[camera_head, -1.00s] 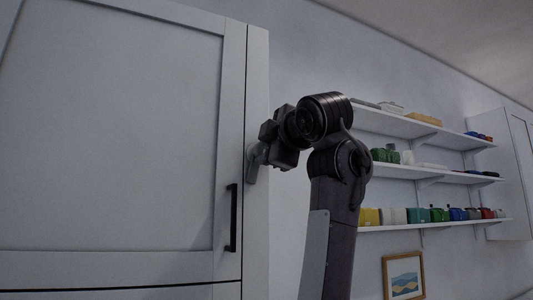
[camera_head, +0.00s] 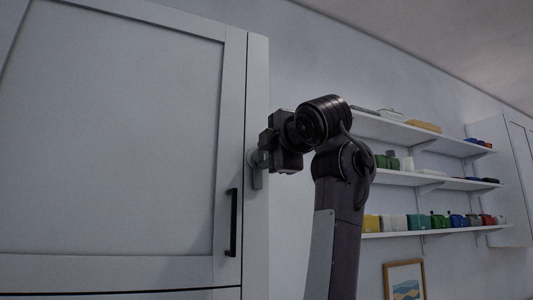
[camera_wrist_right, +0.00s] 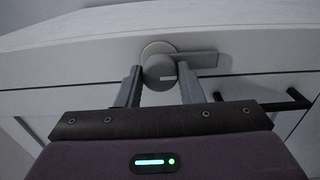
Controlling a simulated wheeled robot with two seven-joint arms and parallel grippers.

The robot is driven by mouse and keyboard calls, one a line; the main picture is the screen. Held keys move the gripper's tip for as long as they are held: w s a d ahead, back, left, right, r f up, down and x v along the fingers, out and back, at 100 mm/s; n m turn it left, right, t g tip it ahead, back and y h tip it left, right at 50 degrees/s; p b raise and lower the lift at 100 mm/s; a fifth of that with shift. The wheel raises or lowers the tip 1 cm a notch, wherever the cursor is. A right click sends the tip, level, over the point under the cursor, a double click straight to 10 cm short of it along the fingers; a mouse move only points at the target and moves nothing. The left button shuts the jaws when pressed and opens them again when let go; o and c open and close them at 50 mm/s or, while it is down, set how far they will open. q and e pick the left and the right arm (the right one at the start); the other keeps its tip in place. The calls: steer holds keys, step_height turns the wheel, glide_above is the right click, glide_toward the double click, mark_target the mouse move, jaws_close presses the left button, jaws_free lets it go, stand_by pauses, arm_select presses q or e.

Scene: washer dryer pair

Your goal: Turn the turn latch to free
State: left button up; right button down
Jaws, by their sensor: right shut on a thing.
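The turn latch is a grey round knob with a flat lever. In the head view the turn latch (camera_head: 256,178) sits on the cabinet's right edge strip, above the black handle, partly hidden by my right gripper. In the right wrist view the turn latch (camera_wrist_right: 160,62) shows its round part between the fingertips, and its lever extends to the picture's right. My right gripper (camera_head: 266,158) is at the latch; the wrist view shows its two fingers (camera_wrist_right: 160,80) on either side of the knob, shut on it. My left gripper is not in view.
A tall white cabinet door (camera_head: 110,140) with a black bar handle (camera_head: 232,222) fills the left. Wall shelves (camera_head: 430,180) with several coloured items stand at right, above a framed picture (camera_head: 404,280). Open space lies between cabinet and shelves.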

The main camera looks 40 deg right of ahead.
steer(key=c, duration=1)
jaws_free()
steer(key=shift+o, duration=0.2)
steer(key=shift+s+a+f+b, duration=0.1)
steer(key=shift+s+f+b, duration=0.05)
steer(key=shift+s+b, duration=0.35)
steer(key=b+v, duration=0.3)
steer(key=v, duration=0.3)
steer(key=shift+s, duration=0.3)
